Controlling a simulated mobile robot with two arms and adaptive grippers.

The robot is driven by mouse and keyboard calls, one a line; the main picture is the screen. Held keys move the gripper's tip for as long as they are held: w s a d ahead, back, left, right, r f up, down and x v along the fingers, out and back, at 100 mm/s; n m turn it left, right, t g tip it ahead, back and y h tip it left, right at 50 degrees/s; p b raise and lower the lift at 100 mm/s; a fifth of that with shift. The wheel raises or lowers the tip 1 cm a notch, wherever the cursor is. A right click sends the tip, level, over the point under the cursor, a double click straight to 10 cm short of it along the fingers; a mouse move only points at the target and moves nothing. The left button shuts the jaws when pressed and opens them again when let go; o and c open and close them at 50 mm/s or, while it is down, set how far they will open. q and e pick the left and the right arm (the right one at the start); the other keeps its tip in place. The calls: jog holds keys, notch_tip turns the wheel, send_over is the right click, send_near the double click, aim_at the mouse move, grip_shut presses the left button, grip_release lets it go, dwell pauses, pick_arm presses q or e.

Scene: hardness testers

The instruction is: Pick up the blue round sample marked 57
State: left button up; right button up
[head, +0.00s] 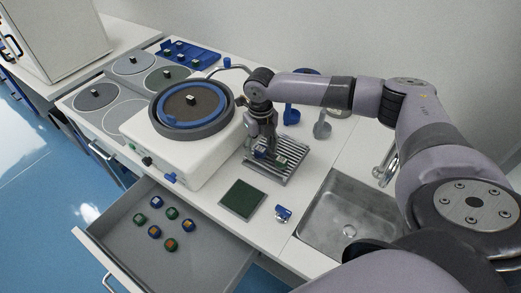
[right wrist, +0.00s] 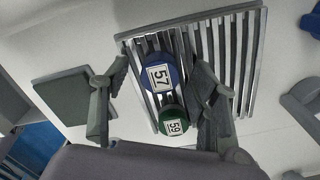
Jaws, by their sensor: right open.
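The blue round sample marked 57 (right wrist: 161,76) lies on a slatted metal rack (right wrist: 243,40), its label facing up in the right wrist view. A green round sample marked 59 (right wrist: 173,123) lies right beside it on the same rack. My right gripper (right wrist: 160,80) is open, with one finger on each side of the samples and apart from the blue one. In the head view my right gripper (head: 265,153) points down over the rack (head: 283,168) and partly hides the samples. My left gripper is not in view.
A dark green pad (head: 242,199) and a small blue and white item (head: 283,213) lie in front of the rack. A sink (head: 345,215) is to the right. A round polishing machine (head: 190,110) stands left. An open drawer (head: 190,255) holds several samples.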

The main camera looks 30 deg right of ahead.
grip_shut()
dwell(0.7)
jog(key=shift+r, duration=0.2)
